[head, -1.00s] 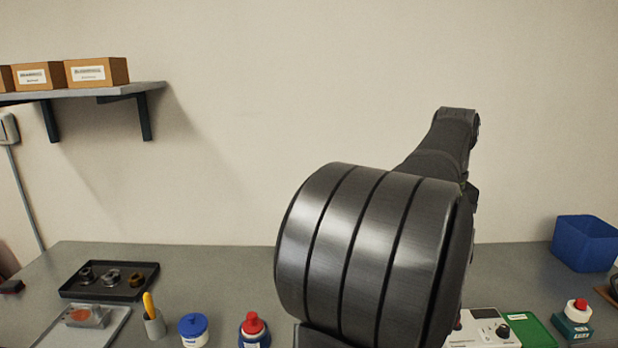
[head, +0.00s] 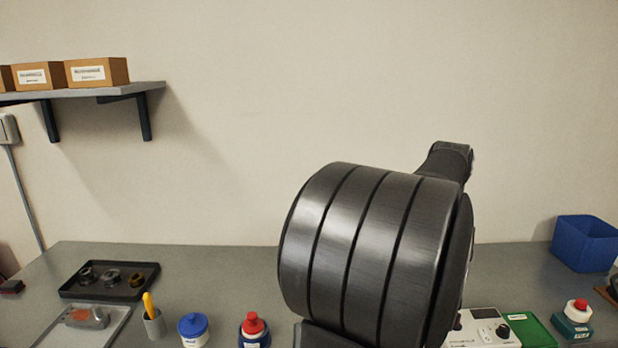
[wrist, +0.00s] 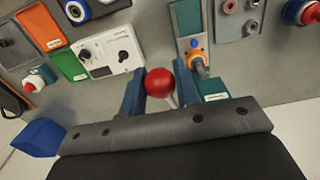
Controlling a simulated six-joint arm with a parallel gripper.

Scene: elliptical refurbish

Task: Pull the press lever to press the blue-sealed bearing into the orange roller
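The red ball knob (wrist: 159,83) of the press lever sits between the two blue-grey fingers of my gripper (wrist: 160,92) in the wrist view. The fingers stand apart on either side of it, close to its edges; I cannot tell whether they touch it. A pale rod (wrist: 172,101) runs from the knob toward my palm. The teal press (wrist: 187,18) is just beyond, to the upper right. The orange roller (wrist: 197,64) is under it, with a blue part (wrist: 195,43) at its top; how deep the bearing sits is unclear. My arm hides the press and gripper in the head view.
A white control box (wrist: 108,52) and a green mat (wrist: 68,66) lie left of the press in the wrist view. A blue bin (head: 585,243) stands at the right. A black parts tray (head: 110,292), blue-lidded jar (head: 193,330) and red-capped bottle (head: 254,330) are at the left.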

